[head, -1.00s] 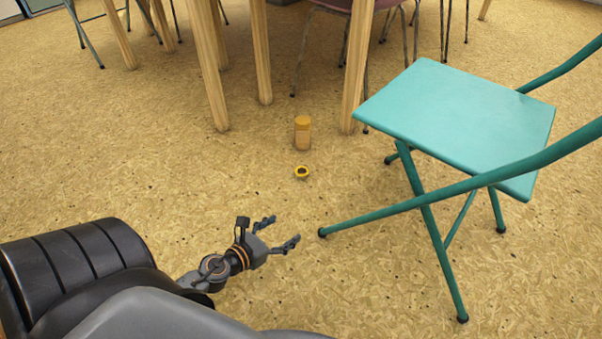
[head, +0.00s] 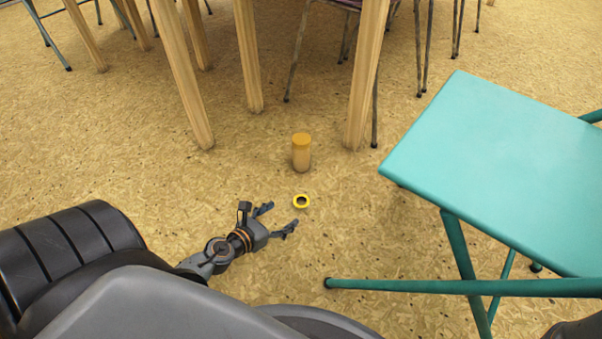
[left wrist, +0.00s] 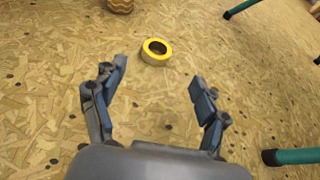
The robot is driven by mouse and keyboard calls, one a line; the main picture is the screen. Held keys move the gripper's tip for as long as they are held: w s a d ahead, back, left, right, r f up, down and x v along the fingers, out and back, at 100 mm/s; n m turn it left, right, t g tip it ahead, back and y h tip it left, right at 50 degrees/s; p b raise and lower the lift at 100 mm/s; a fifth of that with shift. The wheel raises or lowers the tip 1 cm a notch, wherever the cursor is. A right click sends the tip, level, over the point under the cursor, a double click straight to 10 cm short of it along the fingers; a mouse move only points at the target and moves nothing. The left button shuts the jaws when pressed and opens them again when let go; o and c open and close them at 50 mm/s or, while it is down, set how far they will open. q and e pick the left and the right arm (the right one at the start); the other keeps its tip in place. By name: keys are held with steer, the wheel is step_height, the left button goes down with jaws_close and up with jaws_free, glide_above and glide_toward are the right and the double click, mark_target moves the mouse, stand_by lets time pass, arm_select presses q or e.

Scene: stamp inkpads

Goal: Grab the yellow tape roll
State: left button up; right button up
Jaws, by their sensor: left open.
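The yellow tape roll (head: 301,208) lies flat on the floor in the head view, with its dark hole facing up. In the left wrist view the tape roll (left wrist: 157,60) is beyond my fingertips, near the top middle. My left gripper (head: 280,218) is open and empty, just left of and nearer than the roll in the head view. In the left wrist view its two fingers (left wrist: 158,78) stand wide apart, with bare floor between them. The roll is apart from both fingers. My right gripper does not show.
A wooden cylinder-shaped jar (head: 301,155) with an orange lid stands just behind the roll. A teal folding chair (head: 490,150) is close on the right, its leg bar low over the floor. Wooden table legs (head: 364,85) stand behind.

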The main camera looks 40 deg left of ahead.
mark_target(306, 199)
arm_select(q)
steer(key=x, duration=0.3)
steer(key=shift+w+f, duration=0.2)
steer(key=shift+w, duration=0.15)
steer(key=shift+b+x, duration=0.75)
steer(key=shift+x, duration=2)
steer(key=shift+a+f, duration=0.1)
steer(key=shift+a, duration=0.05)
steer(key=shift+c, duration=0.2)
steer(key=shift+s, duration=0.1)
steer(key=c, duration=0.9)
